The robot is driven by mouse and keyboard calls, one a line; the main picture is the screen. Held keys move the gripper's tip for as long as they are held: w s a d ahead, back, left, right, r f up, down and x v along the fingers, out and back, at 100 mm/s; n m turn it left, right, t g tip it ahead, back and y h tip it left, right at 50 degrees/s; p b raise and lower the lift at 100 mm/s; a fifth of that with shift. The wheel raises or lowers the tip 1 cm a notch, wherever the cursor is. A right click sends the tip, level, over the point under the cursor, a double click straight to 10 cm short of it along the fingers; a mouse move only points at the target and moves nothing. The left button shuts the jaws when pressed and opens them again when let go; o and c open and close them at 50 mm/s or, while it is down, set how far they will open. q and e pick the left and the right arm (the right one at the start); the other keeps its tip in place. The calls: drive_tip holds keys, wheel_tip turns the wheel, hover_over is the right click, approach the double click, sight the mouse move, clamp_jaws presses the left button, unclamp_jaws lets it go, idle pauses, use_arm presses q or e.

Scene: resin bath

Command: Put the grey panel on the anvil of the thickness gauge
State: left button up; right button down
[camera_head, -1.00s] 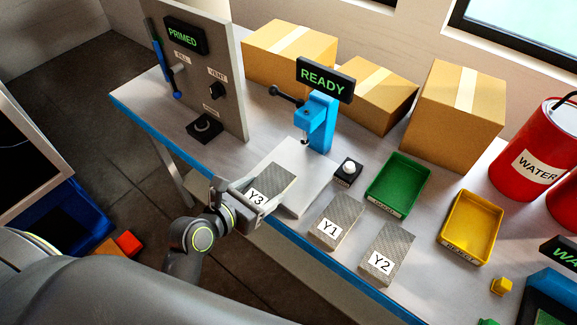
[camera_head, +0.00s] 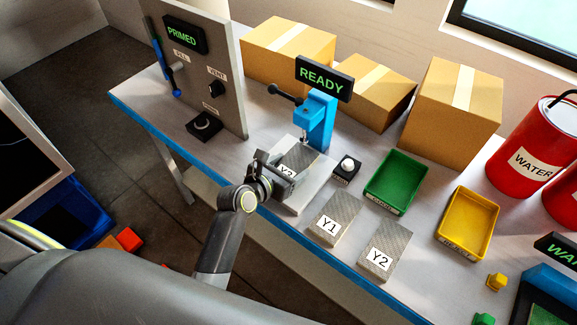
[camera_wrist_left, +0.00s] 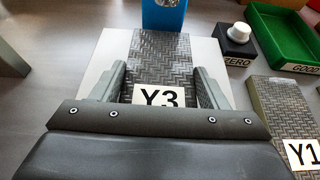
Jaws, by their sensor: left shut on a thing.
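The grey woven panel labelled Y3 (camera_head: 298,158) is in my left gripper (camera_head: 283,172), which is shut on its near end. In the left wrist view the panel (camera_wrist_left: 160,62) lies between the two fingers, its far end close to the blue gauge column (camera_wrist_left: 163,14). The thickness gauge (camera_head: 318,122) is blue, with a black READY display on top. Its pale base plate (camera_head: 318,185) lies under the panel, and the panel's far part is beneath the gauge head. I cannot tell whether the panel touches the anvil, which is hidden. My right gripper is not in view.
Panels Y1 (camera_head: 339,215) and Y2 (camera_head: 384,250) lie to the right near the table edge. A ZERO button box (camera_head: 346,170), a green tray (camera_head: 396,180) and a yellow tray (camera_head: 468,222) stand beyond. A grey control panel (camera_head: 212,80) stands left; cardboard boxes (camera_head: 455,105) stand behind.

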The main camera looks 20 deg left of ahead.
use_arm(q)
drive_tip(key=shift+f, duration=0.1)
drive_tip(key=o, duration=1)
drive_tip(key=shift+o, duration=0.2)
drive_tip(key=v, duration=1.2)
